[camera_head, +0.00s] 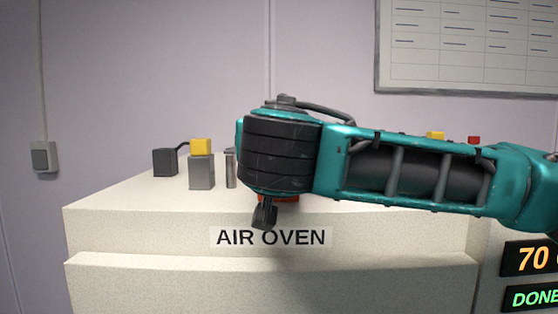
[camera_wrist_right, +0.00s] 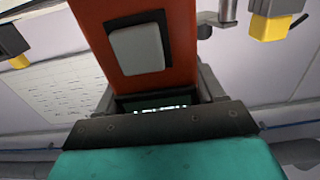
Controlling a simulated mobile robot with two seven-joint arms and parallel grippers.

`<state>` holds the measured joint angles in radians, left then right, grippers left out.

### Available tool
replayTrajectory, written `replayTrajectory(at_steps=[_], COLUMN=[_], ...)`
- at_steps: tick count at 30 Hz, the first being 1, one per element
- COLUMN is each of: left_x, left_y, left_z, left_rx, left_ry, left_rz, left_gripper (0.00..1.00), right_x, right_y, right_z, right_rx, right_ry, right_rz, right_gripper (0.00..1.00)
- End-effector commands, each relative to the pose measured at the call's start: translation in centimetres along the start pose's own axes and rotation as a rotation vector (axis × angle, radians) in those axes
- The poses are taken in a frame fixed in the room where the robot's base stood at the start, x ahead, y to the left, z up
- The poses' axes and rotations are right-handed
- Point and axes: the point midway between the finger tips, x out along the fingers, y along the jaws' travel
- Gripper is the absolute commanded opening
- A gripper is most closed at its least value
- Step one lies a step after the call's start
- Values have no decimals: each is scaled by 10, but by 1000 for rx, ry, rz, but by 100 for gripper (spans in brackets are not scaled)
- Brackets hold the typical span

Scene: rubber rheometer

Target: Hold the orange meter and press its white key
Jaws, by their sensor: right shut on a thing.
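The orange meter (camera_wrist_right: 112,73) fills the upper middle of the right wrist view, with its white key (camera_wrist_right: 138,50) facing the camera. Nothing touches the key there. A dark display with lit characters (camera_wrist_right: 160,107) shows partly at the meter's near end, and I cannot read it. My right gripper (camera_wrist_right: 160,92) is shut on the meter. In the head view my right arm hides most of the meter, and only a small orange-red strip (camera_head: 290,199) shows below the wrist. A dark part of the right gripper (camera_head: 264,214) hangs in front of the oven label. My left gripper is not in view.
The pale air oven (camera_head: 120,215) stands below my right arm. On its top are a dark grey block (camera_head: 165,162), a grey block with a yellow cap (camera_head: 201,172) and, behind my arm, small yellow (camera_head: 435,135) and red (camera_head: 474,140) parts. Lit displays (camera_head: 532,258) stand at right.

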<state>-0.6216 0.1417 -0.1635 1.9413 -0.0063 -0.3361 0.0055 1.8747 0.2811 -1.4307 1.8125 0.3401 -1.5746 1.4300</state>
Motion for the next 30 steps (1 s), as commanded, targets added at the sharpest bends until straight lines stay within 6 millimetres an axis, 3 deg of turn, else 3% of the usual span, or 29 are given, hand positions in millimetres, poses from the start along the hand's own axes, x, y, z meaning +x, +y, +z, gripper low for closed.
replayTrajectory(at_steps=[8,30], left_x=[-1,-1], left_y=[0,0], left_z=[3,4], left_rx=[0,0], left_ry=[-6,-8], left_rz=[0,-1], left_gripper=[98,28], right_x=[0,0], right_y=[0,0], right_z=[0,0], right_rx=[0,1], right_ry=[1,1], right_rz=[0,0], right_gripper=[19,19])
